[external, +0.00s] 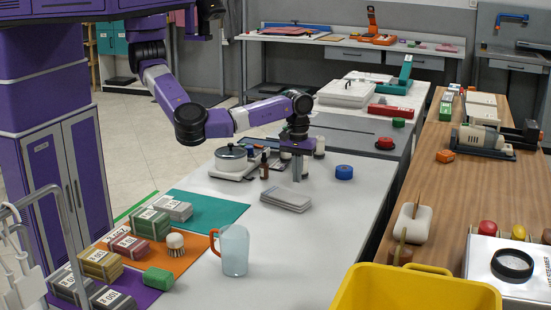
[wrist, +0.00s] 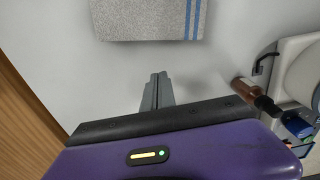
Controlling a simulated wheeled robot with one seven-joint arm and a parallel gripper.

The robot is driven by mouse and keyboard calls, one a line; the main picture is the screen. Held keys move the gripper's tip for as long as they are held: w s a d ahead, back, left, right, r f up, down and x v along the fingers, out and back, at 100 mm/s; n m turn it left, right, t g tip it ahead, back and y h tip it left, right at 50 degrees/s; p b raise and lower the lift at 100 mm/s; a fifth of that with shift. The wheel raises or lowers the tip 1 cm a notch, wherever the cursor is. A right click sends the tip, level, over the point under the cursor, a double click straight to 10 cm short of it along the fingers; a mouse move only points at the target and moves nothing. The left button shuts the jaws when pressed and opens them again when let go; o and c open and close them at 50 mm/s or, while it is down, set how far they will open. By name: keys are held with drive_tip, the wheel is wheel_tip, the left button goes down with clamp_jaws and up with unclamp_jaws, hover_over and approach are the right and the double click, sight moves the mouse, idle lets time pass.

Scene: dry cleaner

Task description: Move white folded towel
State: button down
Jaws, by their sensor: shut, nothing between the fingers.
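The white folded towel (external: 287,195) lies flat on the white table as a low, light grey-white stack. In the wrist view the towel (wrist: 150,20) is at the top edge, partly cut off, with blue stripes at its right side. My gripper (external: 297,178) points down just behind the towel in the external view. In the wrist view its fingers (wrist: 157,80) are together and empty, a little apart from the towel.
A blue roll (external: 344,172) lies to the right. A pitcher (external: 234,250) stands nearer the camera. White table between towel and yellow bin (external: 415,290) is clear.

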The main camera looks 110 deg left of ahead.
sight(268, 226)
wheel_tip(268, 226, down, 4)
drive_tip(key=shift+r, duration=0.25)
drive_tip(key=d, duration=0.2)
drive_tip(key=shift+d+r, duration=0.15)
drive_tip(key=shift+d, duration=0.85)
drive_tip(key=shift+d, duration=0.1)
drive_tip(key=d+p, duration=0.2)
drive_tip(key=d, duration=1.8)
drive_tip(key=shift+d+p, duration=0.15)
drive_tip(key=shift+p, duration=0.2)
